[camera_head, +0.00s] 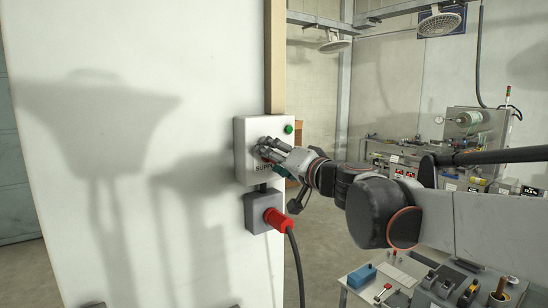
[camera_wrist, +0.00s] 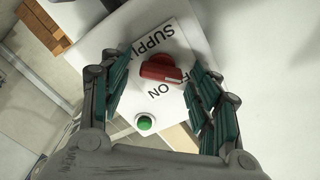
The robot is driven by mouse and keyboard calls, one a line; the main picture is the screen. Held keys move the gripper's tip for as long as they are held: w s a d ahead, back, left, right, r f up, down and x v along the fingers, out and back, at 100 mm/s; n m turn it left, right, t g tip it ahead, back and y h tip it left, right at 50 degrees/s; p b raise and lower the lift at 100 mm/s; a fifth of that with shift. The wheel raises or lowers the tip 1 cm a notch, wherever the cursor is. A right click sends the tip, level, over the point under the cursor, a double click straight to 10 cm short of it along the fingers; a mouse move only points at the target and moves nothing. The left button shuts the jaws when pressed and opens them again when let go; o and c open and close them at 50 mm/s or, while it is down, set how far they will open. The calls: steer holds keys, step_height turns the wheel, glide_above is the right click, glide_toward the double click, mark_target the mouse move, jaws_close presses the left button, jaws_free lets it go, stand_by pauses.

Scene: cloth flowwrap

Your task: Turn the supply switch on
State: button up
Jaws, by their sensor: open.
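The supply switch box (camera_head: 246,133) is a light grey box on the white wall panel. In the wrist view its face (camera_wrist: 125,40) carries a label (camera_wrist: 158,36) with the words SUPPLY, OFF and ON. A red rotary knob (camera_wrist: 160,68) sits on the label, its pointer end toward the right, near the ON lettering. A green lamp (camera_head: 289,129) is at the box's upper corner; it also shows in the wrist view (camera_wrist: 146,123). My gripper (camera_head: 265,150) is at the box face and hides the knob in the head view. In the wrist view its open fingers (camera_wrist: 160,82) stand either side of the knob, with gaps.
Below the box is a grey socket (camera_head: 258,205) with a red plug (camera_head: 275,219) and a hanging black cable (camera_head: 297,262). A table with tools (camera_head: 360,296) stands at lower right. A bench with machinery (camera_head: 460,160) is farther back.

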steer(key=c, duration=1.1)
steer(key=shift+m, duration=0.3)
steer(key=m+b, duration=0.1)
steer(key=m, duration=0.4)
steer(key=m+b, duration=0.2)
steer(key=m, duration=0.4)
steer(key=m+b, duration=0.2)
steer(key=m, duration=0.4)
steer(key=shift+f, duration=0.4)
steer(key=shift+m, duration=0.3)
steer(key=o, duration=1.1)
